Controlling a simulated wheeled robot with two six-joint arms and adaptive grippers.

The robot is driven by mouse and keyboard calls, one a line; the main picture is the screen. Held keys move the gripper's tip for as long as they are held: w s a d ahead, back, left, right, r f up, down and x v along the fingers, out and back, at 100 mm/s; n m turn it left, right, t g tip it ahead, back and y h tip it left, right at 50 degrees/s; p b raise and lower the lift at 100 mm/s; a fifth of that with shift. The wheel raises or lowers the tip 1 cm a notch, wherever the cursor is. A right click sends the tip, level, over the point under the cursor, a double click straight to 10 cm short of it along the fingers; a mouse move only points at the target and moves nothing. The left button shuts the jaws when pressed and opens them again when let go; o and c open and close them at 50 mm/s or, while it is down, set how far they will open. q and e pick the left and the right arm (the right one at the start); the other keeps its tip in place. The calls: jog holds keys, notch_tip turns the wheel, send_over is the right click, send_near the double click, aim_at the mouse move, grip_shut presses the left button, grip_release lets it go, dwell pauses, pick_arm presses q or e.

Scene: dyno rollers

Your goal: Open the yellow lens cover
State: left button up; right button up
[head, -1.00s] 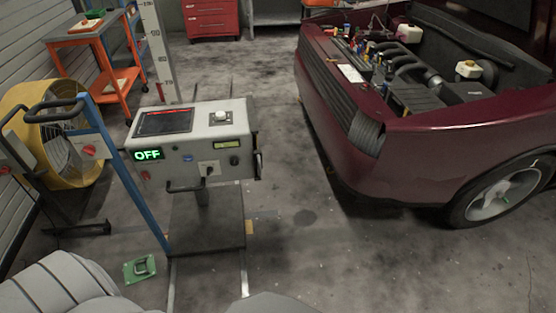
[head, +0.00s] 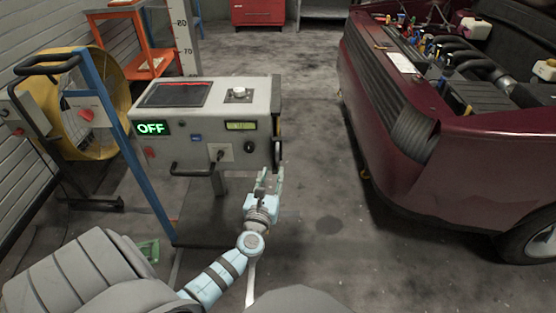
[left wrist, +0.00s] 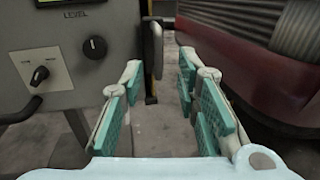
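A grey tester box (head: 205,125) with a green OFF display stands left of centre in the head view. No yellow lens cover shows clearly. In the left wrist view a thin yellow strip (left wrist: 151,86) shows beyond the box's right edge, below a grey upright plate (left wrist: 153,48); I cannot tell whether it belongs to the cover. My left gripper (head: 270,178) is open and empty, just in front of the box's lower right corner. Its teal finger pads (left wrist: 160,95) stand apart in the left wrist view. My right gripper is not in view.
A dark red car (head: 440,150) with its engine bay open stands on the right. A blue post (head: 115,140) and a yellow fan (head: 85,110) stand left of the box. The floor (head: 310,170) between box and car is clear.

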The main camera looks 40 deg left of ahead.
aim_at(277, 158)
pick_arm(q)
jog(key=b+x, duration=0.2)
jog(key=x, duration=0.5)
jog(key=shift+w+a, duration=0.2)
jog(key=shift+a, duration=0.05)
jog(key=shift+w+a, duration=0.25)
jog(key=shift+w, duration=0.25)
grip_shut()
